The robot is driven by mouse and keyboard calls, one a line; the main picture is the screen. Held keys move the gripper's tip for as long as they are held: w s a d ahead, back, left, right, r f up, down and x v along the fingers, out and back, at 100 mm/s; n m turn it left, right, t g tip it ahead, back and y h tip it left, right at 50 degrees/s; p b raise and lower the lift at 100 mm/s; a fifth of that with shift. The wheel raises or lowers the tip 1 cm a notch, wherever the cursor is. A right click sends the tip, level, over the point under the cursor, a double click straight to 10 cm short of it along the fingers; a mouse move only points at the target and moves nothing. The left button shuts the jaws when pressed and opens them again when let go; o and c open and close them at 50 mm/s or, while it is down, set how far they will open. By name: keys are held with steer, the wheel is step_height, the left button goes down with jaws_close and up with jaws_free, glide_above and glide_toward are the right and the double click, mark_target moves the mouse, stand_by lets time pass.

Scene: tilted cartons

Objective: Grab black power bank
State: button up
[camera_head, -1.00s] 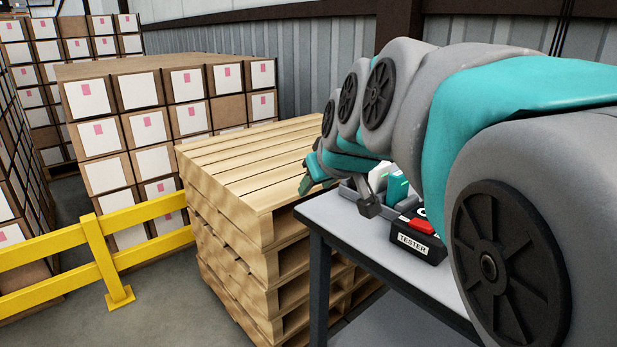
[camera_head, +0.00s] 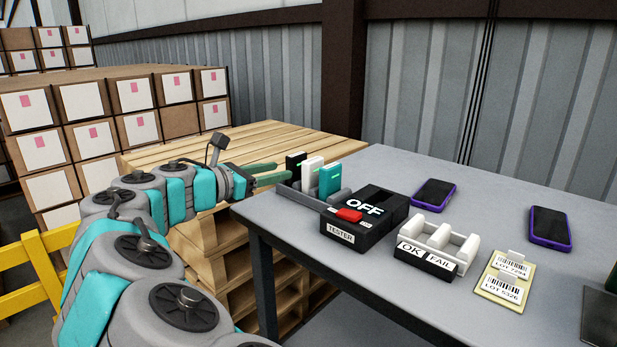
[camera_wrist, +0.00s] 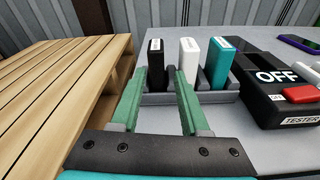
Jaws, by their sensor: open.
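The black power bank (camera_head: 295,161) stands upright at the left end of a grey holder (camera_head: 331,197) on the table's left corner. A white power bank (camera_head: 312,172) and a teal one (camera_head: 330,179) stand to its right in the same holder. My gripper (camera_head: 270,175) is open and empty, with its green fingers pointing at the holder. In the wrist view the black power bank (camera_wrist: 155,62) shows just beyond and between the fingertips (camera_wrist: 160,72). I cannot tell if the fingers flank it. The lower part of the black power bank is hidden in the head view.
A black tester (camera_head: 365,217) with a red button, reading OFF, stands right of the holder. Farther right are an OK/FAIL block (camera_head: 437,246), lot tags (camera_head: 506,280) and two phones (camera_head: 434,194). A wooden pallet stack (camera_head: 180,151) adjoins the table's left side.

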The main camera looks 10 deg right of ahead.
mark_target(289, 161)
steer(key=shift+s+a+r+n+t+h, duration=0.15)
steer(key=shift+a+r+n+t+h, duration=0.15)
steer(key=shift+a+r+n+h, duration=0.25)
steer(key=shift+h, duration=0.25)
steer(key=x, duration=0.6)
steer(key=shift+f+x, duration=0.15)
steer(key=shift+x, duration=1.3)
steer(key=shift+f+x, duration=0.1)
steer(key=shift+x, duration=1.4)
steer(key=shift+a, duration=0.1)
jaws_close()
